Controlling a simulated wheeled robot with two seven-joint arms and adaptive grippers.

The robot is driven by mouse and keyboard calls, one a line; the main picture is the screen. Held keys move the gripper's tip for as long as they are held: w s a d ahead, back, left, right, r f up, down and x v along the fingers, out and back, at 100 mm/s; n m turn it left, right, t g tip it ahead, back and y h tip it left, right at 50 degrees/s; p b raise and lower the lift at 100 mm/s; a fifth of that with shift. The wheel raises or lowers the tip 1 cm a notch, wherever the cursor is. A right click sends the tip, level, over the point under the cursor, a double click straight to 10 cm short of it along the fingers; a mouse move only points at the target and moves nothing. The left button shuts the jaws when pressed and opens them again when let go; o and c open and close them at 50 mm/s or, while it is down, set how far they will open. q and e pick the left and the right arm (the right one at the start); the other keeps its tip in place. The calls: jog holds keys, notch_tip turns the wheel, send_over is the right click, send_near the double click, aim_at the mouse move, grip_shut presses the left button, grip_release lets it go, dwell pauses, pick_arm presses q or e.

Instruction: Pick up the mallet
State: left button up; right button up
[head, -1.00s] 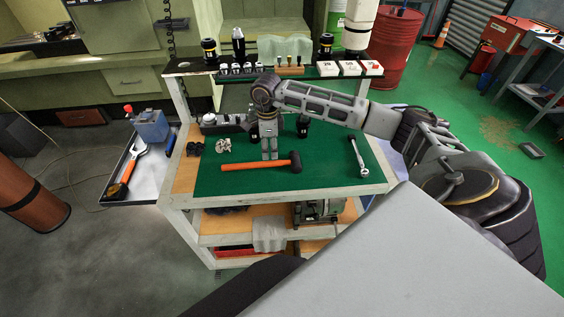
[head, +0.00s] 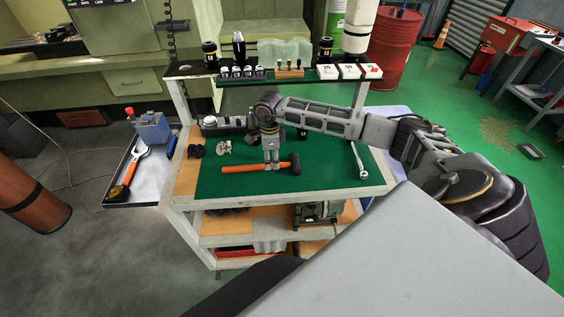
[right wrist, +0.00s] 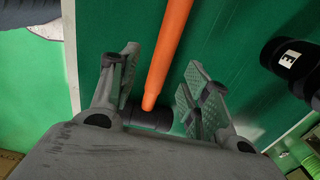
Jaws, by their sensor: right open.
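The mallet has an orange handle (head: 242,168) and a black head (head: 295,163). It lies on the green mat on top of the cart. My right gripper (head: 271,167) points down at the handle, close to the head. In the right wrist view the orange handle (right wrist: 170,50) runs between the two spread fingers (right wrist: 162,72), with a gap on each side. The dark head (right wrist: 150,117) is partly hidden by my gripper's body. My left gripper is in no view.
The green mat (head: 225,188) is clear in front of the mallet. A wrench (head: 358,160) lies to the right. Small metal parts (head: 224,147) lie behind left. A raised rear shelf (head: 215,75) holds tool holders and boxes. A side tray (head: 150,175) holds tools.

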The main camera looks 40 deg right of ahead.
jog(key=shift+f, duration=1.25)
grip_shut()
jog(key=shift+r, duration=0.1)
